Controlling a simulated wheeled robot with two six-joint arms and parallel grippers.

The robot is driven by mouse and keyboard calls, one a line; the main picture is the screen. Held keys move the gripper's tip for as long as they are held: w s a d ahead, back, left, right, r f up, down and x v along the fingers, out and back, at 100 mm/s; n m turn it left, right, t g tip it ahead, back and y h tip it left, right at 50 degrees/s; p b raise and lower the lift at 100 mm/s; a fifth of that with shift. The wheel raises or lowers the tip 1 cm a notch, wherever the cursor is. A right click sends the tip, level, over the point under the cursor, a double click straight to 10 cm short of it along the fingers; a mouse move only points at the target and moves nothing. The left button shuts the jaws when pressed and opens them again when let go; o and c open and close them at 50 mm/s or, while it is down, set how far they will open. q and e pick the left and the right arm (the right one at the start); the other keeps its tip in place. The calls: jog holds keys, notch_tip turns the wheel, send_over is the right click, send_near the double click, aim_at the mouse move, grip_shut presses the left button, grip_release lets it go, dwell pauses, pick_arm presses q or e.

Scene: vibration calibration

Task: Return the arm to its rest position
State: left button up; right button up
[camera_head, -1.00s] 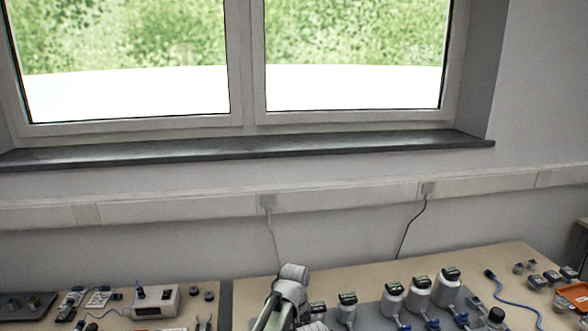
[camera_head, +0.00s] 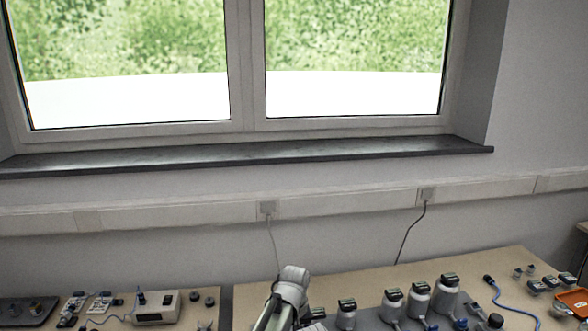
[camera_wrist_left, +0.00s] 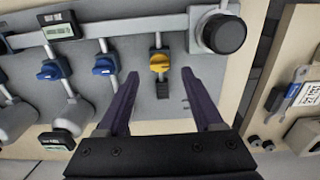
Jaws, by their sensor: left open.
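My left gripper (camera_wrist_left: 163,88) is open and empty in the left wrist view, its two dark fingers apart. Between and beyond its fingertips is a yellow-handled valve (camera_wrist_left: 159,62) on a grey panel (camera_wrist_left: 175,105); the fingers do not close on it. Blue-handled valves (camera_wrist_left: 105,65) sit left of it on a grey pipe, and a black knob (camera_wrist_left: 224,34) sits to the right. In the head view, part of my arm (camera_head: 290,290) rises from the bottom edge, and its gripper is out of frame. My right gripper is not in view.
A white instrument box (camera_head: 157,309) is at left, an orange tray (camera_head: 574,297) at far right. Behind are a wall conduit (camera_head: 350,202), hanging cables and a window sill (camera_head: 240,152).

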pick_arm(q)
notch_tip(320, 180, up, 4)
jog(key=p, duration=0.3)
jog(key=shift+r, duration=0.1)
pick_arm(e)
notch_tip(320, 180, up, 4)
pick_arm(q)
notch_tip(320, 180, down, 9)
jog(key=b, duration=0.8)
jog(key=shift+r+b, duration=0.1)
jog(key=shift+b, duration=0.2)
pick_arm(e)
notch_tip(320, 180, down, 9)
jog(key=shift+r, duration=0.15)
pick_arm(q)
jog(key=shift+r+m+p, duration=0.45)
jog(key=shift+m, duration=0.05)
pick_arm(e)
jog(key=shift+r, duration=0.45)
pick_arm(q)
jog(key=m, duration=1.2)
jog(key=shift+m, duration=1.9)
jog(key=shift+r, duration=0.1)
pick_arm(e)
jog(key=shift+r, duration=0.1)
